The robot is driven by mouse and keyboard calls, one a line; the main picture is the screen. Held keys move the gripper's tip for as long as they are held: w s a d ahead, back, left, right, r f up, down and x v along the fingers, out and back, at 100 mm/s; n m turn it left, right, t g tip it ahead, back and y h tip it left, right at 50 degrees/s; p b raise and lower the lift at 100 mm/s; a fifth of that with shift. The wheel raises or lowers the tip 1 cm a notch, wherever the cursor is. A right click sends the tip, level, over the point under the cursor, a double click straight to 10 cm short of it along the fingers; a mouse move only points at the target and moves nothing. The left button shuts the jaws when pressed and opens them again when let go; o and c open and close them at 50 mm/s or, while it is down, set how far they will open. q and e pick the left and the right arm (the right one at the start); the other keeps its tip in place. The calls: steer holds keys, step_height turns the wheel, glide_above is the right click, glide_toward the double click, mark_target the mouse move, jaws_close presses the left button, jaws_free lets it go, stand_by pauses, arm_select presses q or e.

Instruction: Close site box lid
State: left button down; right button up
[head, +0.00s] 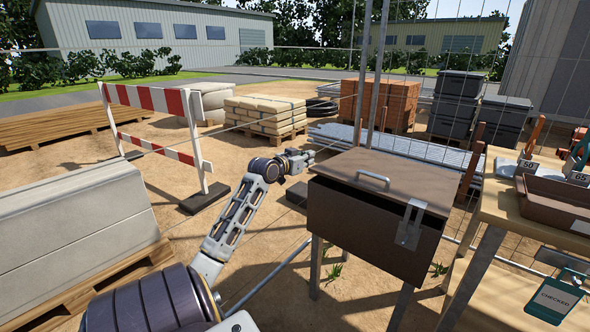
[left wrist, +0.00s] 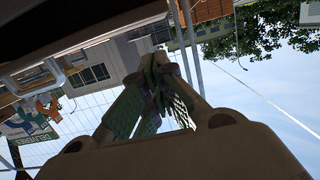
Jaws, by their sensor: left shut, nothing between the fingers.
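The brown metal site box (head: 360,233) stands on legs right of centre in the head view. Its lid (head: 400,177) is nearly down, with a dark gap between it and the box front. A pale handle (head: 372,180) is on the lid, and a metal hasp (head: 410,222) hangs over the front at the right. My left gripper (head: 306,156) is at the lid's far left corner; I cannot tell whether it touches. In the left wrist view its green-padded fingers (left wrist: 155,92) are shut and empty. My right gripper is not in view.
A wooden table (head: 530,215) with a brown tray (head: 553,203) and tools stands close to the right. A red-white barrier (head: 150,98) and concrete blocks (head: 75,225) are on the left. Wire fencing and pallets stand behind the box. Sandy ground left of the box is mostly clear.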

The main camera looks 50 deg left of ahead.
arm_select(q)
steer(key=s+d+f+p, duration=0.1)
steer(key=s, duration=0.6)
steer(key=shift+d+f, duration=0.35)
steer(key=shift+f, duration=0.05)
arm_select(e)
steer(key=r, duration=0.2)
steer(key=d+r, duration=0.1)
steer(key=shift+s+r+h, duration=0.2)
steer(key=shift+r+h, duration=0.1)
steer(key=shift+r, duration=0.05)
arm_select(q)
steer(key=shift+s, duration=0.1)
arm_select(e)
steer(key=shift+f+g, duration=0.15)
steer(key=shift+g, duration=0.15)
